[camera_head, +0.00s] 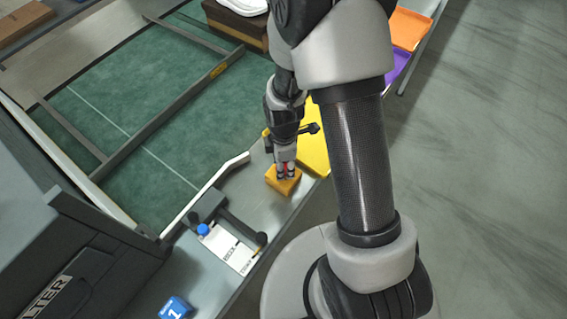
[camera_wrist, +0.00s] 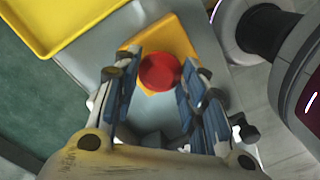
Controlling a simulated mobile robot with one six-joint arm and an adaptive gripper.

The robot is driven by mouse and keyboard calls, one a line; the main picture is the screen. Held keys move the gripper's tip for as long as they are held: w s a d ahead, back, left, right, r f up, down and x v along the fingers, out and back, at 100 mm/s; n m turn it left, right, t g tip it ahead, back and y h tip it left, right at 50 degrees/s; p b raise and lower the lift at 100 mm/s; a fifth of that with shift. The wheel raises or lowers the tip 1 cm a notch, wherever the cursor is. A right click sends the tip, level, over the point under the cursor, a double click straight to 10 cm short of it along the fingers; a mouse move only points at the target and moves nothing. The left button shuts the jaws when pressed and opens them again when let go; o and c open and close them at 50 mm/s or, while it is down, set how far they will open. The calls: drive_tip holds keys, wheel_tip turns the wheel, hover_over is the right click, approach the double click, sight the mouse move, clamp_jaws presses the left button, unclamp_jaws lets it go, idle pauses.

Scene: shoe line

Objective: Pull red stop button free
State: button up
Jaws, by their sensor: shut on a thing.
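The red stop button (camera_wrist: 160,72) sits on a yellow-orange box (camera_wrist: 170,36) in the wrist view. In the head view the box (camera_head: 283,184) stands on the narrow grey ledge, and a little red of the button shows between the fingers. My gripper (camera_wrist: 158,92) reaches down over the box with its blue-padded fingers on either side of the button, shut on it. The fingers hide part of the button's edge and of the box.
A yellow tray (camera_head: 312,142) lies just behind the box; orange (camera_head: 410,28) and purple (camera_head: 396,68) trays are farther back. A blue block marked 1 (camera_head: 176,308) and a white card (camera_head: 229,248) lie on the ledge. The green belt (camera_head: 130,120) is at left.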

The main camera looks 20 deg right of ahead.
clamp_jaws()
drive_tip(key=shift+r+p, duration=0.75)
drive_tip(key=shift+r, duration=0.15)
drive_tip(key=shift+w+f, duration=0.1)
drive_tip(key=o, duration=0.9)
unclamp_jaws()
drive_tip(key=shift+c, duration=0.2)
wheel_tip(320, 180, up, 12)
